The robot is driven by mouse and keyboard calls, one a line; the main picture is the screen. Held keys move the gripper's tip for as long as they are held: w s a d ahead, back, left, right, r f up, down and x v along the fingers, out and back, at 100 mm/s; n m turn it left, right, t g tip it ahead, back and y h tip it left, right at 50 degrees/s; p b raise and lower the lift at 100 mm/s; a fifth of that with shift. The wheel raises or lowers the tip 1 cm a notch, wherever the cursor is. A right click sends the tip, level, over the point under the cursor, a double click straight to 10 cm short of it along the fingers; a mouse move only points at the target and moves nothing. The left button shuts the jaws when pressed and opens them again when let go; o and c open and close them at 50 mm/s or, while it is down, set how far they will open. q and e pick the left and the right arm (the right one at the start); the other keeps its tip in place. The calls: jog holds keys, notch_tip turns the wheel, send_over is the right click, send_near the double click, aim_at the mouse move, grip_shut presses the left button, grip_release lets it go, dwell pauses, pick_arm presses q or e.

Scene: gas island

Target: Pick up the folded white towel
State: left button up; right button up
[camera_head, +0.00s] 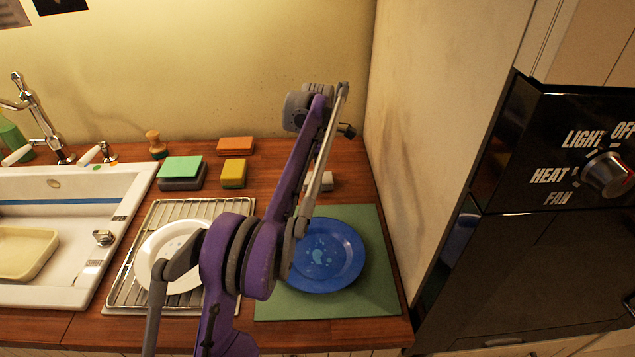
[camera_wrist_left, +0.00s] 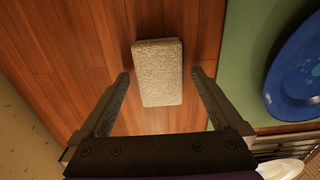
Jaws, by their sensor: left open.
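The folded white towel (camera_wrist_left: 158,72) is a small, pale, textured block lying on the wooden counter. In the head view the towel (camera_head: 325,181) shows behind the blue plate, partly hidden by my purple left arm. In the left wrist view my left gripper (camera_wrist_left: 160,77) is open and empty. Its two fingertips are on either side of the towel's lower part, with a gap on both sides. I cannot tell the height of the fingertips above the counter. My right gripper is not in view.
A blue plate (camera_head: 328,262) lies on a green mat (camera_head: 378,285) near the towel. A wire rack (camera_head: 126,290) holds a white plate (camera_head: 155,245). Sponges (camera_head: 233,172) lie at the back. A wall (camera_head: 430,130) bounds the counter at right, with a sink (camera_head: 125,190) at left.

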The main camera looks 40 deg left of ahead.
pick_arm(q)
jog(key=c, duration=1.4)
jog(key=shift+r, duration=0.1)
notch_tip(320, 180, up, 10)
jog(key=p, duration=0.2)
jog(key=shift+p, duration=0.4)
